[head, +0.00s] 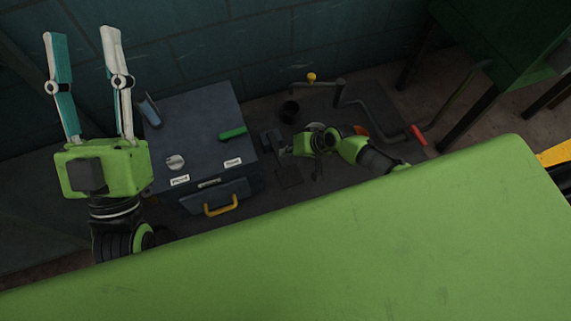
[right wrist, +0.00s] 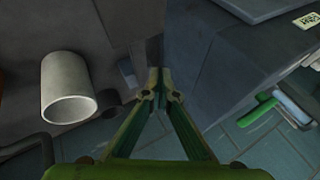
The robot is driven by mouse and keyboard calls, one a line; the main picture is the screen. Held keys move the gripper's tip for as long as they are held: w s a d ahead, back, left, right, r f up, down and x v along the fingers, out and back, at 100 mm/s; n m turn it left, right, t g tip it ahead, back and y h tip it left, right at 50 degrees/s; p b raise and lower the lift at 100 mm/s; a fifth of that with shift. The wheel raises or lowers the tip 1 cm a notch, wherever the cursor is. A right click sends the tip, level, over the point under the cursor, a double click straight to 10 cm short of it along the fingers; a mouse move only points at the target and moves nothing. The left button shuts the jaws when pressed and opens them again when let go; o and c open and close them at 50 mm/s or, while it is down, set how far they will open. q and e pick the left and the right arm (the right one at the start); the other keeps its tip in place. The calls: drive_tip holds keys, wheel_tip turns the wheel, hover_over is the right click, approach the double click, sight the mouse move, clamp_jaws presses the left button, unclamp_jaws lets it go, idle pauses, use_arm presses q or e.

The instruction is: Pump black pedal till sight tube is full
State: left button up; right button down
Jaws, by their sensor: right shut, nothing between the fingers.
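A dark pedal-like plate (head: 271,140) lies on the floor just right of the grey cabinet in the head view. I cannot tell for sure that it is the black pedal. My right gripper (head: 285,151) is low beside it, and I cannot tell whether they touch. In the right wrist view my right gripper (right wrist: 160,75) is shut and empty, with dark surfaces beyond its tips. My left gripper (head: 80,34) is open and empty, raised at the far left. I cannot make out a sight tube or its level.
A grey cabinet (head: 190,120) with labels, a knob (head: 175,162) and a yellow handle (head: 220,207) stands left. A crank-like bar with a red grip (head: 417,134) lies right. A pale cylinder (right wrist: 68,90) stands left of my right gripper. A green surface (head: 400,230) fills the foreground.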

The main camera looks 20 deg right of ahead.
use_arm(q)
drive_tip(key=w+f+g+y+p, duration=0.1)
drive_tip(key=w+f+g, duration=0.3)
drive_tip(key=f, duration=0.4)
drive_tip(key=shift+w+d+g+y+p, duration=0.15)
drive_tip(key=shift+w+g+y+p, duration=0.15)
drive_tip(key=shift+w+g+p, duration=0.1)
drive_tip(key=shift+f, duration=0.1)
